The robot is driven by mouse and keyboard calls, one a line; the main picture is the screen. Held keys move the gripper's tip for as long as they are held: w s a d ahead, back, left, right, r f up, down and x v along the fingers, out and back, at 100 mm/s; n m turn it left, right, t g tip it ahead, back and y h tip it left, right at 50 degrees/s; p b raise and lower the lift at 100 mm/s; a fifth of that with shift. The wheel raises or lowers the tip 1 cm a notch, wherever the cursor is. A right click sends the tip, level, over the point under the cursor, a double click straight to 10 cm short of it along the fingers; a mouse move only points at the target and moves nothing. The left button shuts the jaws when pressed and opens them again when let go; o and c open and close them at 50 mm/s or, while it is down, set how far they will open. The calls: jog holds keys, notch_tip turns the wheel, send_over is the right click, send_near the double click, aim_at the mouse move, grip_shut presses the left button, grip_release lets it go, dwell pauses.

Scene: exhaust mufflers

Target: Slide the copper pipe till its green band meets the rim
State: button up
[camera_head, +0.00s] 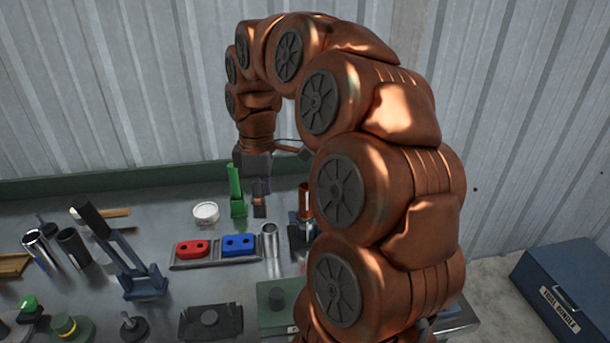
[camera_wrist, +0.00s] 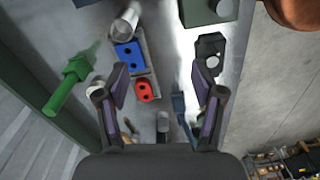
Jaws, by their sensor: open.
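A short copper-coloured upright piece (camera_head: 304,198), which looks like the copper pipe, shows beside my arm in the head view. My arm hides much of it, and I see no green band or rim on it. A dark block (camera_head: 298,232) is just below it. My gripper (camera_head: 259,207) hangs over the back of the bench, left of that piece and apart from it. In the wrist view my gripper (camera_wrist: 166,92) is open, with nothing between its fingers. I cannot make out the copper pipe for sure in the wrist view.
A green tool (camera_head: 237,192) stands close to my gripper. In front are a tray with a red block (camera_head: 192,248) and a blue block (camera_head: 238,245), and a silver tube (camera_head: 270,240). A white cup (camera_head: 206,212) and a tall blue-grey stand (camera_head: 142,283) are to the left.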

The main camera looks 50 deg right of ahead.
aim_at(305, 186)
jog(key=d, duration=0.5)
jog(key=w+d+f+n, duration=0.1)
jog(key=d, duration=0.4)
jog(key=w+d+n+b, duration=0.1)
jog(key=d, duration=0.4)
jog(key=shift+f, duration=0.4)
jog(key=shift+s+d+f, duration=0.1)
jog(key=shift+f, duration=0.2)
jog(key=shift+f+p, duration=1)
jog(key=shift+f, duration=2.6)
jog(key=shift+c, duration=0.3)
grip_shut()
jog(key=shift+r, duration=1)
jog(key=shift+o, duration=0.2)
grip_release()
